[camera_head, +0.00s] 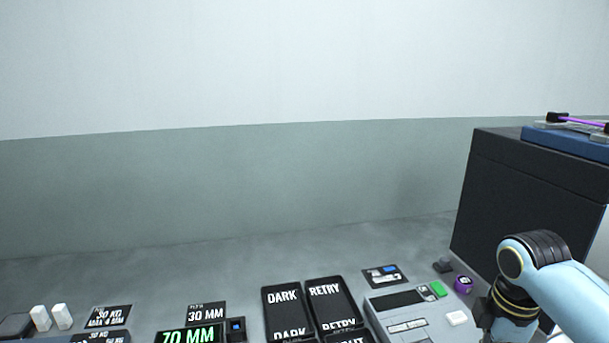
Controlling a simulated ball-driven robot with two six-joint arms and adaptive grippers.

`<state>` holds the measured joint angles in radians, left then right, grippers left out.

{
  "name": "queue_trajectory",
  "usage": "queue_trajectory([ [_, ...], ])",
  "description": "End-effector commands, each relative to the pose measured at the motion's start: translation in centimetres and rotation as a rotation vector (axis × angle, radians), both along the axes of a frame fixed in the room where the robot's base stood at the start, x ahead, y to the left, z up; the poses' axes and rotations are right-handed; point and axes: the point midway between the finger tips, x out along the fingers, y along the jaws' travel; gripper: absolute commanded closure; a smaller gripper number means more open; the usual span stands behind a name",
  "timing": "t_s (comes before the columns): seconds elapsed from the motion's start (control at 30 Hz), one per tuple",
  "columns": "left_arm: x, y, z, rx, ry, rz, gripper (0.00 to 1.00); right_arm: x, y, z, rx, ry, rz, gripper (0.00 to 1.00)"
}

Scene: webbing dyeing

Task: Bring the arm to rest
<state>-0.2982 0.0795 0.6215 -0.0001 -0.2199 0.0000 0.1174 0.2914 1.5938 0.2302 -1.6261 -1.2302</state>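My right arm, light blue with black joints, comes in from the right edge of the head view and bends downward at its wrist. Its gripper is cut off below the bottom edge, so its fingers do not show. My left arm and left gripper are not in view.
A large black cabinet (519,198) with a blue tray (568,140) on top stands at the right. Dark trays labelled DARK (283,309) and RETRY (326,300), a grey device (410,318), a purple item (463,284) and a 70 MM display (190,336) line the front.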

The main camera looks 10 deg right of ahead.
Motion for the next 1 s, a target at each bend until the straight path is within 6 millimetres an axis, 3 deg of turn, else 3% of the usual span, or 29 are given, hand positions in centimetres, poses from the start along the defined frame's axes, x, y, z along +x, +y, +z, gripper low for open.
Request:
queue_trajectory([
  [0.17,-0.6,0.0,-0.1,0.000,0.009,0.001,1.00,-5.2,3.3,0.2,0.020,-0.069,-0.249,1.00],
  [0.4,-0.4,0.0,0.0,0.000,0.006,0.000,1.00,-11.7,6.6,2.8,0.089,-0.173,-0.624,1.00],
  [0.6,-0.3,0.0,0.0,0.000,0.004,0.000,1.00,-15.6,8.1,5.6,0.151,-0.235,-0.874,1.00],
  [0.87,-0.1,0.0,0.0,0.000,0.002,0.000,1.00,-19.4,9.0,9.0,0.224,-0.291,-1.133,1.00],
  [1.0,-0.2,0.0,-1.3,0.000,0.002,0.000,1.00,-18.4,8.6,4.7,0.212,-0.278,-1.128,1.00],
])
